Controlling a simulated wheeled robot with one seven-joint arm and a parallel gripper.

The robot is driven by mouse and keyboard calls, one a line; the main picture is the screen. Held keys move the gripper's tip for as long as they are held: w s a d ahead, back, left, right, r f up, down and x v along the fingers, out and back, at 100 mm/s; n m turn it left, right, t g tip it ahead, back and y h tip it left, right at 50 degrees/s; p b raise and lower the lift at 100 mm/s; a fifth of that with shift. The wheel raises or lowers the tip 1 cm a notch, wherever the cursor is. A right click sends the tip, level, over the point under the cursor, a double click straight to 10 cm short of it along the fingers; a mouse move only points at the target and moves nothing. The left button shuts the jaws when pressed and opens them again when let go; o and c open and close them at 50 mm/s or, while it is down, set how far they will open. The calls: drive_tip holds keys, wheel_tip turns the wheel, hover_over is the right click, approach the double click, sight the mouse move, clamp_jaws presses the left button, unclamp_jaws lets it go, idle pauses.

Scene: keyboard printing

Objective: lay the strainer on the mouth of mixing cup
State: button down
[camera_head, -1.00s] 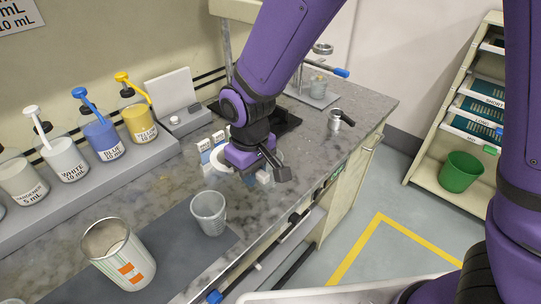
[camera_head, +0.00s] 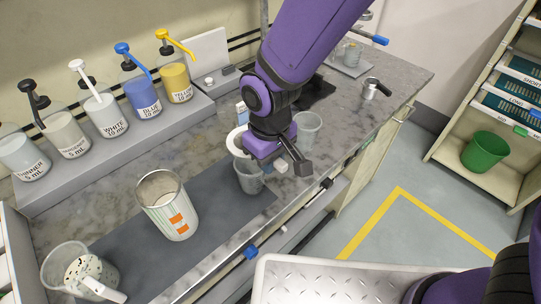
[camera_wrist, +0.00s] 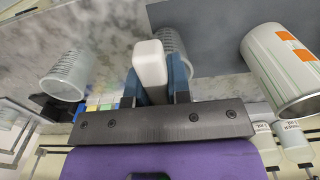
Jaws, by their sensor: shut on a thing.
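My gripper (camera_head: 285,162) is shut on a white handle, which I take to be the strainer's (camera_wrist: 150,68). In the head view a white round rim, apparently the strainer (camera_head: 235,142), sticks out left of my gripper; its mesh is hard to make out. A clear ribbed cup, likely the mixing cup (camera_head: 250,179), stands on the dark mat just below and left of my gripper. The rim is above and behind this cup, and I cannot tell whether they touch. In the wrist view a ribbed cup (camera_wrist: 176,48) shows behind the handle.
A striped can (camera_head: 172,210) stands left of the cup. At the lower left, a cup (camera_head: 60,258) bears a perforated disc with a white handle (camera_head: 103,290). Another clear cup (camera_head: 308,128) is behind my gripper. Pump bottles (camera_head: 140,95) line the back.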

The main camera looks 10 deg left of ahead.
drive_tip(key=shift+f, duration=2.1)
drive_tip(key=shift+f, duration=0.7)
drive_tip(key=shift+f, duration=0.75)
drive_tip(key=c, duration=1)
unclamp_jaws()
drive_tip(key=shift+r, duration=3)
wheel_tip(320, 180, up, 11)
drive_tip(key=shift+f, duration=0.1)
